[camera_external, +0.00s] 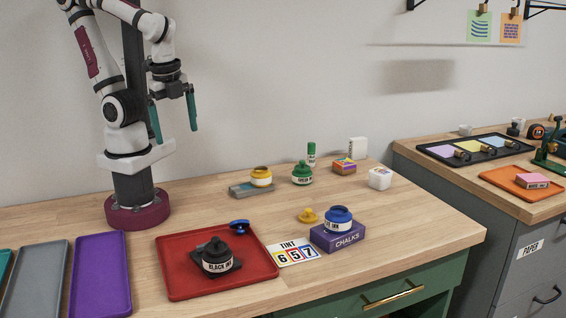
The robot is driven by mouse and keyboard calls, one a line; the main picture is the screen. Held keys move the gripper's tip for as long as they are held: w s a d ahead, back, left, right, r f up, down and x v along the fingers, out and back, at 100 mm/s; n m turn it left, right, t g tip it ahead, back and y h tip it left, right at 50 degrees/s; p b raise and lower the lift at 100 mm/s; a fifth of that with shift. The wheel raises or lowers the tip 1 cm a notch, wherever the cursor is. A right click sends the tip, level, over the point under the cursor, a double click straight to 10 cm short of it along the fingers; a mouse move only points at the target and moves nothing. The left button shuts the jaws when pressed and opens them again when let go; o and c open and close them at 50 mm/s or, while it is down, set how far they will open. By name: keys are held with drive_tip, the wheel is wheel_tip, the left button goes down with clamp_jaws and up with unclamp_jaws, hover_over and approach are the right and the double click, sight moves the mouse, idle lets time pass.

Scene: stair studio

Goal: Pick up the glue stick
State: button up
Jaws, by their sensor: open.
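The glue stick is most likely the small upright white tube with a green cap (311,154) at the back of the wooden table, behind the green ink bottle (302,174). Its label is too small to read. My gripper (174,122) is open and empty. Its two teal fingers point down, high above the table near my base, well to the left of the tube.
A yellow ink bottle (261,176) on a grey slab, a small patterned box (344,166) and a white tub (380,178) stand near the tube. A blue ink bottle (339,217) sits on the chalks box (337,237). A red tray (179,279) holds black ink.

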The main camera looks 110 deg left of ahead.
drive_tip(key=c, duration=0.5)
